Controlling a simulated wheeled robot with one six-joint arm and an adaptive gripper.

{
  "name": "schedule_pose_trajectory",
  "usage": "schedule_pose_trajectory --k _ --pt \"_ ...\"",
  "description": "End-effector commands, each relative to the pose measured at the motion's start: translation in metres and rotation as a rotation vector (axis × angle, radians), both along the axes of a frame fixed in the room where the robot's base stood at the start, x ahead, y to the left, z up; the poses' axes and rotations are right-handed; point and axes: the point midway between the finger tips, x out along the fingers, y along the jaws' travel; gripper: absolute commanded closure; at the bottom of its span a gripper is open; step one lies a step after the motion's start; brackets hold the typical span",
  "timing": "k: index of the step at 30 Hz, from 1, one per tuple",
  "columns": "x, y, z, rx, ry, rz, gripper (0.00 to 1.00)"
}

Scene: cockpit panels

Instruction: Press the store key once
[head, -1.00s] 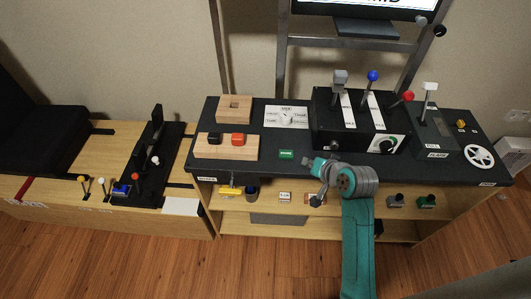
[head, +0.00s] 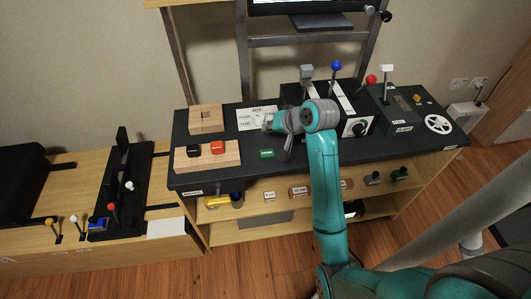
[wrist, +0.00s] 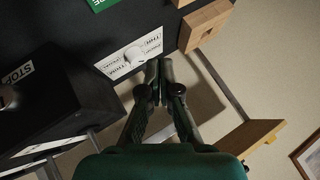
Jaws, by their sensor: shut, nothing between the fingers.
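A small green key (head: 266,153) with white lettering too small to read lies on the black desktop, near its front edge. Its green surface also shows cut off at the top edge of the wrist view (wrist: 103,4). My gripper (head: 268,122) is beyond the key, by the white dial card, and partly hidden by my wrist. In the wrist view my gripper (wrist: 158,68) is shut and empty, its fingertips beside the card and apart from the key.
The white card (head: 253,117) has a round knob (wrist: 135,53). Left are a wooden block (head: 205,118) and a wooden board (head: 180,162) with black and red buttons. Right is a black lever box (head: 287,91). Desktop around the key is clear.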

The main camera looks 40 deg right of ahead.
Motion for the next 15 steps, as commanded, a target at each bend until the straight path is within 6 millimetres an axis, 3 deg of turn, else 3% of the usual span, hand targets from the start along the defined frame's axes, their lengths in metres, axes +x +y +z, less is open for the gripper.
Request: schedule_pose_trajectory --k 5,15 --pt "0.000 0.000 -0.008 0.002 0.001 0.000 1.00" --pt "0.000 0.000 -0.049 0.001 0.002 0.000 1.00"
